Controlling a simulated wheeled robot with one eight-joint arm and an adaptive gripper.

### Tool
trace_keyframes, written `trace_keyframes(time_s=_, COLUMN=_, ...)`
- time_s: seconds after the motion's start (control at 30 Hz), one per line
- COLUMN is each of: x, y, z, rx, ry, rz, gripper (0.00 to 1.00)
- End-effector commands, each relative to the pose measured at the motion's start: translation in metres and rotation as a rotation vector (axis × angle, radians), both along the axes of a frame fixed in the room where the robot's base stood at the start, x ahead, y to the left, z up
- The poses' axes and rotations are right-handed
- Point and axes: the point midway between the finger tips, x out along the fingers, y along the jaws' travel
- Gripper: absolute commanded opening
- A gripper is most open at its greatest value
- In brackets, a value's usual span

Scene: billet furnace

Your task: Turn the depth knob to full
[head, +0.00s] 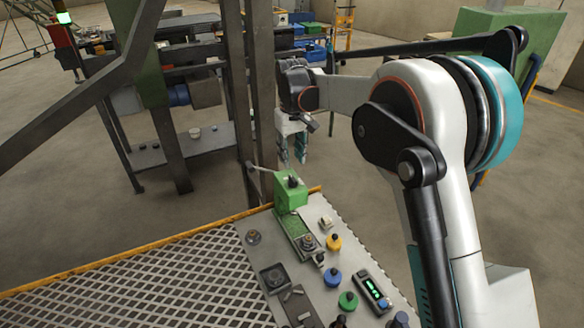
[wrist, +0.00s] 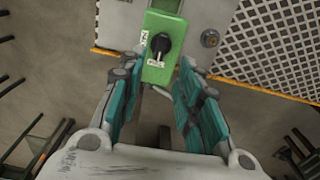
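A black knob (head: 294,182) sits on top of a green box (head: 290,197) at the far end of the grey control panel. In the wrist view the knob (wrist: 161,42) shows from above on the green box (wrist: 154,73), with small white labels beside it too small to read. I cannot tell from any lettering that this is the depth knob. My gripper (head: 293,157) hangs above and just beyond the green box, apart from the knob.
The panel (head: 250,262) carries a yellow knob (head: 333,242), a blue knob (head: 333,278), a green knob (head: 348,301) and a lit green display (head: 373,291). Steel posts (head: 259,90) stand left of my gripper.

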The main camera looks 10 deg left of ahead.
Motion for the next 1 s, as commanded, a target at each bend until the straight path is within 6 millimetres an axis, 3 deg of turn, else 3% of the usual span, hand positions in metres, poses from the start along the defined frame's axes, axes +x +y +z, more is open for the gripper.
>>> trace_keyframes(time_s=0.1, x=0.000, y=0.000, z=0.021, rx=0.000, ry=0.000, rz=0.000, gripper=0.32)
trace_keyframes(time_s=0.3, x=0.000, y=0.000, z=0.040, rx=0.000, ry=0.000, rz=0.000, gripper=0.32)
trace_keyframes(time_s=0.73, x=0.000, y=-0.002, z=0.045, rx=0.001, ry=-0.002, rz=-0.004, gripper=0.32)
trace_keyframes(time_s=0.87, x=-0.003, y=-0.019, z=0.056, rx=0.005, ry=-0.011, rz=-0.035, gripper=0.32)
trace_keyframes(time_s=1.0, x=-0.012, y=-0.059, z=0.079, rx=0.018, ry=-0.036, rz=-0.107, gripper=0.32)
